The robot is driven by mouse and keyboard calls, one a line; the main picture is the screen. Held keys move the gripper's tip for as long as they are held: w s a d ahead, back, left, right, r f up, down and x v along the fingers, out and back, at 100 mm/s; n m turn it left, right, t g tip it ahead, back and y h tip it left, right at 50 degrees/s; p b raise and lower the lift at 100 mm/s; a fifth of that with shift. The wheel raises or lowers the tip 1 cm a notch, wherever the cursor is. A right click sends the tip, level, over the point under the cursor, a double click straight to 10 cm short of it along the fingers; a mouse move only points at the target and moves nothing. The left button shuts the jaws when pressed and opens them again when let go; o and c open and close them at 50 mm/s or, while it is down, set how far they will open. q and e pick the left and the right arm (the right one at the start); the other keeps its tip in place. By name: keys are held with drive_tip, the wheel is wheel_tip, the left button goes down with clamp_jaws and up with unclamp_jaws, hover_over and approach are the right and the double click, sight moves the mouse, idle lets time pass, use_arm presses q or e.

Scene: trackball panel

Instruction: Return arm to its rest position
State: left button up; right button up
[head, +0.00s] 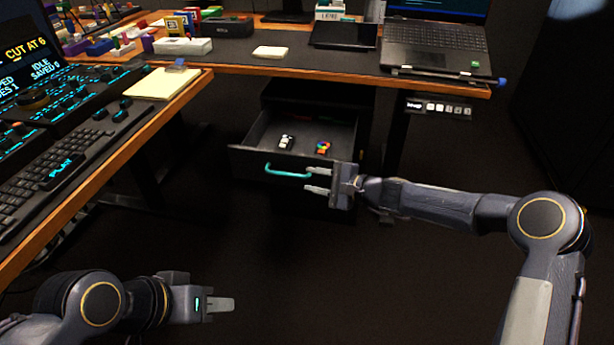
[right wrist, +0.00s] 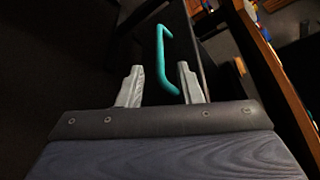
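My right gripper (head: 318,180) is open beside the teal handle (head: 288,172) of a pulled-out drawer (head: 262,150) under the far desk. In the right wrist view, the teal handle (right wrist: 163,60) shows just beyond and partly between the spread fingers of my right gripper (right wrist: 160,88). I cannot tell whether the fingers touch it. My left gripper (head: 218,304) is at the lower left, low over the dark floor and away from the furniture. Its fingers appear as one block from this side, so its opening is unclear.
The drawer holds a black-and-white item (head: 286,142) and a colourful item (head: 323,147). A left desk (head: 150,112) carries a keyboard and control panels. The far desk (head: 345,67) carries a laptop (head: 437,45). Dark floor (head: 300,270) between my arms is clear.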

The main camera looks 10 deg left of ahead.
idle(0.4)
drive_tip(key=s+d+r+n+g+h, duration=0.1)
drive_tip(key=s+d+r+n+h, duration=0.1)
drive_tip(key=s+d+r+n, duration=0.45)
drive_tip(key=s+d+r+n+h, duration=0.1)
drive_tip(key=s+d+r+h, duration=0.25)
drive_tip(key=s+d, duration=0.6)
drive_tip(key=s+d+f+h, duration=0.1)
drive_tip(key=s+d+h, duration=0.1)
drive_tip(key=s+d, duration=0.45)
drive_tip(key=s+d+f+n+t+h, duration=0.1)
drive_tip(key=s+d+f+h, duration=0.15)
drive_tip(key=s, duration=0.65)
drive_tip(key=s+d+f+h, duration=0.1)
drive_tip(key=s+d, duration=0.4)
drive_tip(key=s, duration=0.2)
wheel_tip(320, 180, up, 35)
drive_tip(key=p, duration=3.4)
drive_tip(key=shift+a+p, duration=0.15)
drive_tip(key=shift+p, duration=0.25)
drive_tip(key=shift+n, duration=0.25)
